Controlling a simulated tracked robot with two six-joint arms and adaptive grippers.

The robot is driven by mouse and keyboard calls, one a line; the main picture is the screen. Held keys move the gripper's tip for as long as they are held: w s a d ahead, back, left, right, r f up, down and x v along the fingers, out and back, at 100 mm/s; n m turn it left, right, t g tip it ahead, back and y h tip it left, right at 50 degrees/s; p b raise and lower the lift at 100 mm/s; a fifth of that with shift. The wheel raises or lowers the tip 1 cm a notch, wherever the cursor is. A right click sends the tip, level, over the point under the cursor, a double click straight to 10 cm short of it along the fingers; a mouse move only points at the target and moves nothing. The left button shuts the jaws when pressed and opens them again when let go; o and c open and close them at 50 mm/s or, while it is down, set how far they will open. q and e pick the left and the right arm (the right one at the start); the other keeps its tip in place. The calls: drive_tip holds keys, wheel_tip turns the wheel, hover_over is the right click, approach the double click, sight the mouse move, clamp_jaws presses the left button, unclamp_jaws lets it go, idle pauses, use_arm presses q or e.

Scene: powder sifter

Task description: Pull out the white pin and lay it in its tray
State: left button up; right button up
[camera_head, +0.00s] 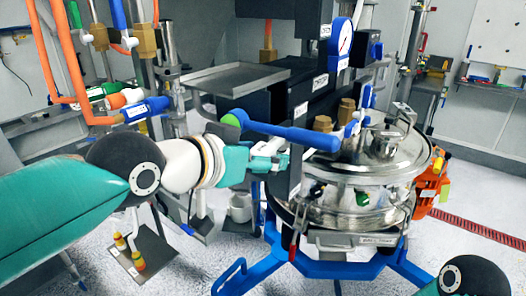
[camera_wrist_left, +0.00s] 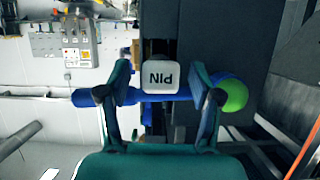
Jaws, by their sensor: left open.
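The white pin (camera_wrist_left: 160,79) shows in the left wrist view as a white block with "PIN" on its face, upside down, in front of a dark panel. My left gripper (camera_wrist_left: 160,85) is open, with one finger on each side of the block; I cannot tell whether they touch it. My right gripper is out of view.
A blue lever (camera_head: 295,134) with a green ball end runs close above my left gripper; it crosses behind the fingers in the wrist view (camera_wrist_left: 185,95). The steel sifter vessel (camera_head: 375,170) stands right. A low plate (camera_head: 150,257) with yellow-topped pieces is at lower left.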

use_arm(q)
drive_tip(key=shift+w, duration=0.1)
clamp_jaws()
idle(0.3)
drive_tip(key=shift+s+a+b, duration=0.4)
drive_tip(key=shift+s+a, duration=0.1)
drive_tip(key=shift+s, duration=0.15)
drive_tip(key=shift+s+a+b, duration=0.4)
drive_tip(key=shift+s+a, duration=0.05)
drive_tip(key=shift+s, duration=0.2)
idle(0.6)
drive_tip(key=shift+s+a+b, duration=0.5)
drive_tip(key=shift+s+a, duration=0.35)
drive_tip(key=shift+s, duration=0.35)
drive_tip(key=shift+s+a+b, duration=0.5)
drive_tip(key=shift+s+a, duration=0.35)
drive_tip(key=shift+s, duration=0.3)
idle(0.4)
drive_tip(key=shift+s+a+b, duration=0.25)
drive_tip(key=shift+s+a, duration=0.3)
drive_tip(key=shift+s, duration=0.25)
drive_tip(key=shift+s+a+b, duration=0.2)
drive_tip(key=shift+s+a, duration=0.4)
drive_tip(key=shift+s, duration=0.2)
drive_tip(key=shift+s+a+b, duration=0.25)
drive_tip(key=shift+s+a, duration=0.3)
drive_tip(key=shift+s, duration=0.25)
drive_tip(key=shift+s+a, duration=0.1)
